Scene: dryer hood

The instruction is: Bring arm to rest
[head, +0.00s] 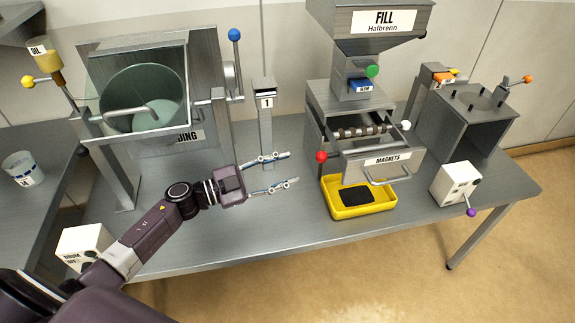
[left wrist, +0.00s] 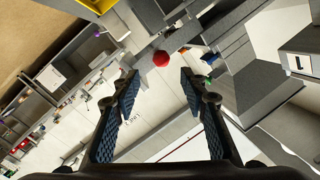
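My left arm reaches in from the lower left in the head view. Its gripper (head: 292,168) is open with nothing between the fingers. It is above the grey metal table (head: 300,232), in front of the post labelled 1 (head: 265,125) and left of the MAGNETS drawer (head: 378,164). In the left wrist view the two dark fingers (left wrist: 158,80) stand apart, and a red ball knob (left wrist: 161,58) shows in the background beyond the gap. My right gripper is in neither view.
A yellow tray (head: 372,206) with a dark patch stands below the drawer. The FILL hopper (head: 372,50) rises behind. A drum machine (head: 145,90) stands at left. A white control box (head: 455,184) is at right, and another (head: 85,243) is near my arm. The table's front middle is clear.

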